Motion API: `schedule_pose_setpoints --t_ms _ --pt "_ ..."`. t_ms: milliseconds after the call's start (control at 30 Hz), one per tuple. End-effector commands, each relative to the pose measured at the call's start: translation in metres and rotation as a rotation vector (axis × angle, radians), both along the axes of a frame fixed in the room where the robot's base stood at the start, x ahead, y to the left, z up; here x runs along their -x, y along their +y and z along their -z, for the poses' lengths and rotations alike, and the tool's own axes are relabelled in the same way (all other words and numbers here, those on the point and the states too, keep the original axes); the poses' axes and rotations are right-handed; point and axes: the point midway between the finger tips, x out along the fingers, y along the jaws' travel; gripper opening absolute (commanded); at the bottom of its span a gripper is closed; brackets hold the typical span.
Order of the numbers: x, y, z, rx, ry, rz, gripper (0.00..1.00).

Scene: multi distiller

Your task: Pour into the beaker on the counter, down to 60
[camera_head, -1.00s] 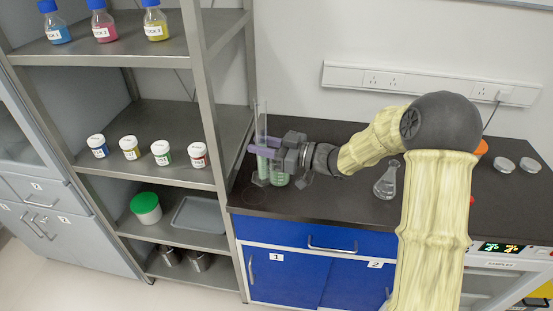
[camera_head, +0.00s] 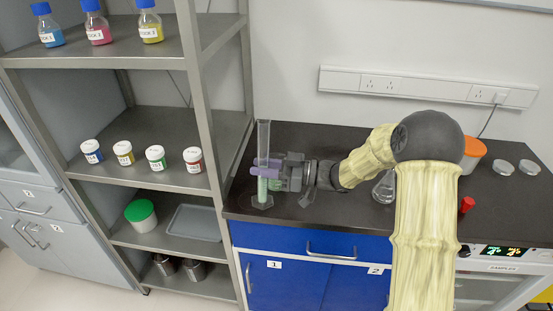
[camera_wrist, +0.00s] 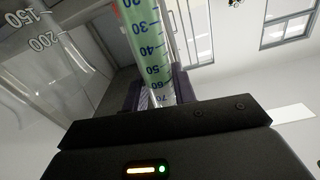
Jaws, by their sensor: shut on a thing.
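A tall clear graduated cylinder (camera_head: 263,135) stands upright in my gripper (camera_head: 266,169), at the counter's left end. My gripper is shut on it, with purple fingers around its middle. It holds green liquid, and its foot is at or just above the counter; I cannot tell which. In the wrist view the cylinder (camera_wrist: 150,40) shows marks from 30 to 70; the green reaches to around 60 to 70, the exact level unclear. The beaker (camera_wrist: 35,65) stands close beside it in the wrist view, with marks 150 and 200. In the head view the beaker is mostly hidden by my gripper.
A conical flask (camera_head: 384,188) stands behind my arm on the dark counter (camera_head: 330,213). A metal shelf (camera_head: 200,130) with bottles and jars rises close on the left.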

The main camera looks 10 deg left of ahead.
Motion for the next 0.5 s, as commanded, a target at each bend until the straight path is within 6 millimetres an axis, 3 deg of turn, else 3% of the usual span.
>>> schedule_pose_setpoints --t_ms 500 --pt "0.0058 0.002 -0.0039 -0.082 0.246 -0.001 0.0"
